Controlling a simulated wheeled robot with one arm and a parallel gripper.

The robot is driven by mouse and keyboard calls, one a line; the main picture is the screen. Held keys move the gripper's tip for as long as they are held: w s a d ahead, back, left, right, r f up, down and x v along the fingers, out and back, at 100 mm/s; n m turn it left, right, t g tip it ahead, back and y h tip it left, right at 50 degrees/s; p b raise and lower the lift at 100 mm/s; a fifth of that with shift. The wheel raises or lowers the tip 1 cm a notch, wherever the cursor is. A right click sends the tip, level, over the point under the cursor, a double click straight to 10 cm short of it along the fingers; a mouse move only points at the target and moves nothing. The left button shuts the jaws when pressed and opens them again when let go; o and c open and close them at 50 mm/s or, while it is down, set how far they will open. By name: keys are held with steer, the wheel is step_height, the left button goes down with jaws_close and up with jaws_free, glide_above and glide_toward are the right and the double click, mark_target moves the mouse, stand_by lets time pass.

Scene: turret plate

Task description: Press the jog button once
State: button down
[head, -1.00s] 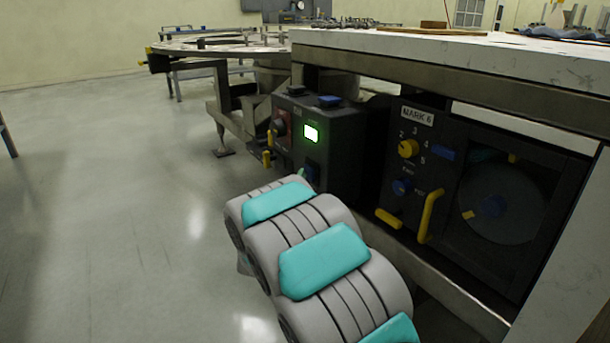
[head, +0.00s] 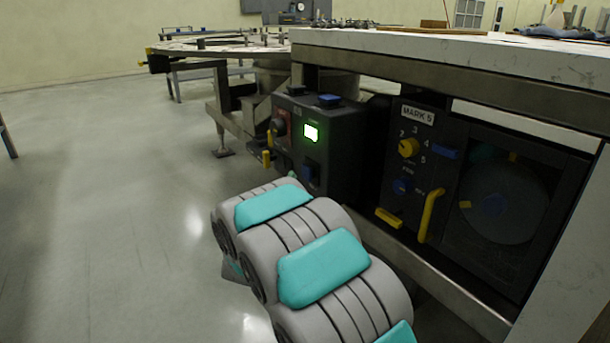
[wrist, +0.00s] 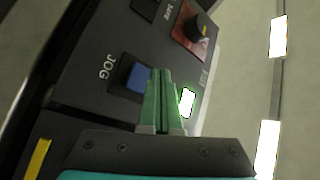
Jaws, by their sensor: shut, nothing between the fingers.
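The blue jog button (wrist: 138,77) sits in a dark frame beside the word JOG on the black control box in the wrist view. In the head view the blue button (head: 311,172) is low on the front of the control box (head: 345,140). My gripper (wrist: 160,73) has its green fingers together, with nothing between them. In the wrist view the fingertips overlap the button's right edge. I cannot tell whether they touch it.
A lit indicator (wrist: 187,101) and a knob on a red plate (wrist: 195,30) are near the button. Right of the box is a dark panel with a yellow knob (head: 408,147), a yellow handle (head: 430,215) and a round window (head: 503,200). Open floor lies left.

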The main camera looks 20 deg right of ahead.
steer(key=shift+s+a, duration=0.3)
steer(key=shift+a, duration=0.6)
steer(key=shift+s+a, duration=0.25)
steer(key=shift+a, duration=0.6)
